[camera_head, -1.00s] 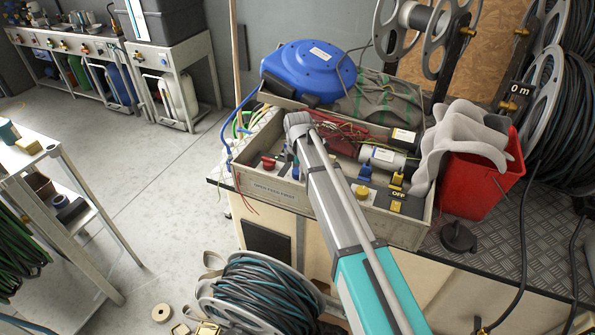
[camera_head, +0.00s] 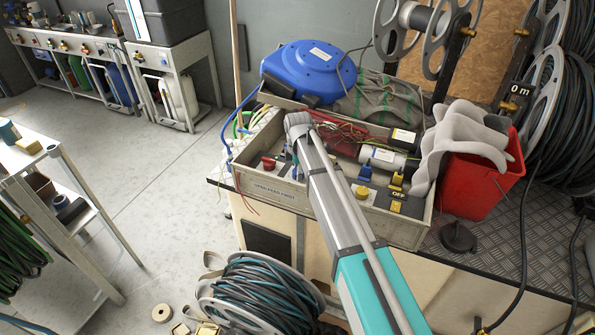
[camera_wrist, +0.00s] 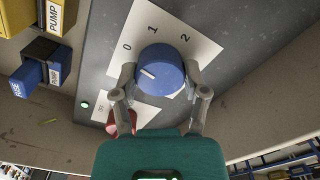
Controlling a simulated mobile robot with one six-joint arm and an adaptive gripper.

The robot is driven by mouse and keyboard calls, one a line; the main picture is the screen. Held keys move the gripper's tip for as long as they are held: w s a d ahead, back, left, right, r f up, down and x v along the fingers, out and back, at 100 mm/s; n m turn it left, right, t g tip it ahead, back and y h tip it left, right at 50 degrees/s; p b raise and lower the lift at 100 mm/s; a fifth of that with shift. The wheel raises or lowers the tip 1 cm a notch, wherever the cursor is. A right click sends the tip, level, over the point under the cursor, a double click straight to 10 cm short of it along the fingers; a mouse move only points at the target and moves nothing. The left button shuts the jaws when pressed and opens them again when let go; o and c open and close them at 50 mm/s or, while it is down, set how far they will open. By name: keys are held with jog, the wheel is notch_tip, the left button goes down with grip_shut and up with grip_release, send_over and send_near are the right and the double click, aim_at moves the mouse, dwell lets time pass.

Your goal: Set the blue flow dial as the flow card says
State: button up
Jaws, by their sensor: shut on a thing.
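The blue flow dial (camera_wrist: 168,65) shows in the wrist view, on a grey panel with a white scale plate (camera_wrist: 205,48) marked 0, 1 and 2. Its white pointer line points left in the picture, near the 0 side and a little below that numeral. My gripper (camera_wrist: 161,84) has one finger on each side of the dial and is shut on it. In the head view my arm covers the dial and gripper. I cannot make out a readable flow card in either view.
A red knob (camera_wrist: 123,122) sits close below the left finger. Yellow and blue PUMP plugs (camera_wrist: 55,15) stand at the upper left. In the head view, the grey panel box (camera_head: 275,192) holds loose wires; a red bucket (camera_head: 475,180) stands right of it.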

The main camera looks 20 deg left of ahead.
jog(key=m, duration=1)
jog(key=shift+m, duration=0.4)
jog(key=m, duration=1.3)
jog(key=shift+m, duration=0.3)
jog(key=m, duration=0.9)
jog(key=shift+m, duration=2)
